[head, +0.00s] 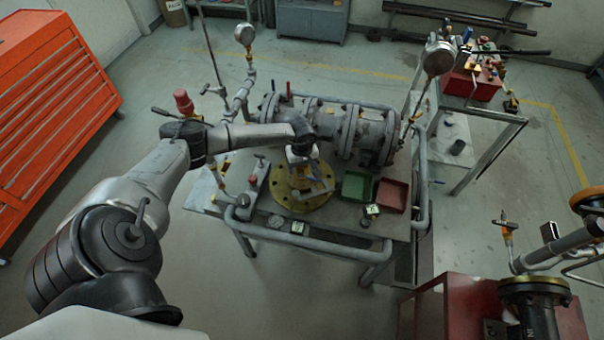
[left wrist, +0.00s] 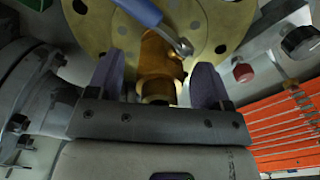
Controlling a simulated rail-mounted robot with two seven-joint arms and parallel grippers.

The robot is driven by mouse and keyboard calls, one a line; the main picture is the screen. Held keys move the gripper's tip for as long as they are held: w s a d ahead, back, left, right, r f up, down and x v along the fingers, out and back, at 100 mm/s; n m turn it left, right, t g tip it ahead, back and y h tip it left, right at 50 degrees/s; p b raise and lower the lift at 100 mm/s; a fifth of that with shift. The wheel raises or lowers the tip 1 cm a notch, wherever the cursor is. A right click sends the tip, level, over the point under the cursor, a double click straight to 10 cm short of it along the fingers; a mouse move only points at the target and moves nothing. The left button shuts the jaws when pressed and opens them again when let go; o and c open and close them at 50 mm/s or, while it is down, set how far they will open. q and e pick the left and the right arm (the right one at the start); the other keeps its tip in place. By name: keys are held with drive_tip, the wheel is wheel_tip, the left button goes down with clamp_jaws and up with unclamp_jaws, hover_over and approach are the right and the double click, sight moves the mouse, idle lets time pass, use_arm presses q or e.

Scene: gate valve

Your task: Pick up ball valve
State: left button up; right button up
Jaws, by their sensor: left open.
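The ball valve (left wrist: 158,58) has a brass body and a blue lever handle (left wrist: 141,11); it shows in the left wrist view against a round yellow flange (left wrist: 205,22) with bolt holes. My left gripper (left wrist: 158,80) is open, with one finger on each side of the valve body. Gaps show between the fingers and the body. In the head view my left gripper (head: 308,184) is low over the yellow flange (head: 281,193) on the workbench, and it largely hides the valve there. My right gripper is in neither view.
A large flanged grey pipe valve (head: 335,128) lies behind the flange on the bench. Green (head: 355,186) and red (head: 392,195) trays sit right of it. A pipe rail (head: 310,237) runs along the bench front.

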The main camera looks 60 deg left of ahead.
use_arm(q)
drive_tip(key=shift+c, duration=0.3)
drive_tip(key=c, duration=0.6)
drive_tip(key=shift+r, duration=0.1)
drive_tip(key=c, duration=0.7)
drive_tip(key=shift+o, duration=0.2)
drive_tip(key=shift+r, duration=0.65)
drive_tip(key=r, duration=0.2)
drive_tip(key=w+r+b, duration=0.1)
drive_tip(key=shift+d+r, duration=0.1)
drive_tip(key=shift+d, duration=0.15)
drive_tip(key=w+d+r, duration=0.5)
drive_tip(key=w+r, duration=0.4)
drive_tip(key=r, duration=0.2)
drive_tip(key=shift+d+p, duration=0.2)
drive_tip(key=shift+p, duration=0.15)
